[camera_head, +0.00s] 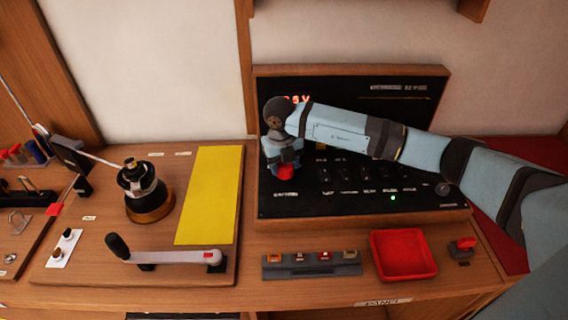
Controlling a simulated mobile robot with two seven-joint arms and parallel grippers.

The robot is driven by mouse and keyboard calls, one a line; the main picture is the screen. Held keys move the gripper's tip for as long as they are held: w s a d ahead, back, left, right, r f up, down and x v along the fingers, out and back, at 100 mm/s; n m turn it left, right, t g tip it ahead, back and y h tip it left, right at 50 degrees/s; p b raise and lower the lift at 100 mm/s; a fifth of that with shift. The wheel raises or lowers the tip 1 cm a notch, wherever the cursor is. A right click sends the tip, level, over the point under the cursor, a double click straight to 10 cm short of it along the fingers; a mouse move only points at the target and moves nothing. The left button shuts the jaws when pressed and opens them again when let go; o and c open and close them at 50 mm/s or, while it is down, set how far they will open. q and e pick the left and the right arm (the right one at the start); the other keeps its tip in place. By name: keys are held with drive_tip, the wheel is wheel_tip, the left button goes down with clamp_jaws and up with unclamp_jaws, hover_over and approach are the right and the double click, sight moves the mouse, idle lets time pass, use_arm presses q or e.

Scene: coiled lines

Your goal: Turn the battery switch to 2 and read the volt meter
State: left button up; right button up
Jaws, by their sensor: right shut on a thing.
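My right arm comes in from the right across the black panel (330,205). My right gripper (285,166) points down at the panel's left side and is shut on a red knob (286,173), which looks like the battery switch. The gripper covers most of the knob, so its pointer and position marks are hidden. The volt meter (297,99) shows as red lit digits at the panel's upper left. My wrist partly covers the digits, and I cannot read them surely. My left gripper is not in view.
Small switches and a lit green lamp (393,198) are on the panel. Below it are a grey strip (312,271) with small blocks, an empty red tray (404,254) and a red knob on a block (464,248). A winch (146,192), crank handle (165,257) and yellow mat (211,195) lie left.

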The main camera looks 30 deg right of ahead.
sight(281, 165)
idle(0.3)
drive_tip(key=o, duration=0.9)
drive_tip(key=r, duration=0.9)
drive_tip(key=r+b, duration=0.1)
drive_tip(key=r, duration=0.3)
drive_tip(key=shift+a+r, duration=0.4)
